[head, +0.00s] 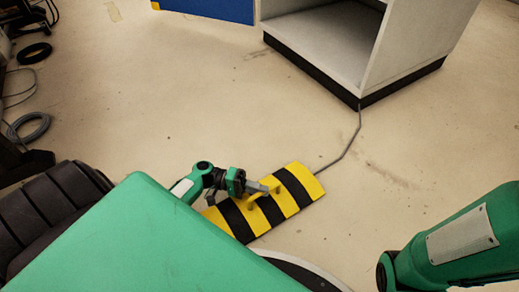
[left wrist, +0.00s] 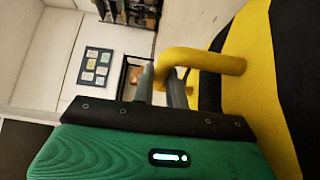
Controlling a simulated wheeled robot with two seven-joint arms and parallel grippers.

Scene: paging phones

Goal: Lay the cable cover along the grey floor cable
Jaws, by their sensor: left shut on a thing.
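The cable cover (head: 292,188) is a yellow and black striped strip with a yellow handle on top. It lies low at the floor in the head view, slanting from lower left to upper right. The grey floor cable (head: 348,146) runs from the cabinet's base to the cover's upper right end. My left gripper (head: 268,190) is shut on the cover's handle; the left wrist view shows its fingers at the yellow handle (left wrist: 205,60). I cannot tell whether the cover touches the floor or how much cable lies under it. My right arm shows at lower right, its gripper out of view.
An open white cabinet (head: 325,45) with a dark base stands at the back. A blue panel (head: 207,8) is at the top. Coiled hoses (head: 30,128) and a black ring (head: 34,53) lie at the left. The floor right of the cover is clear.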

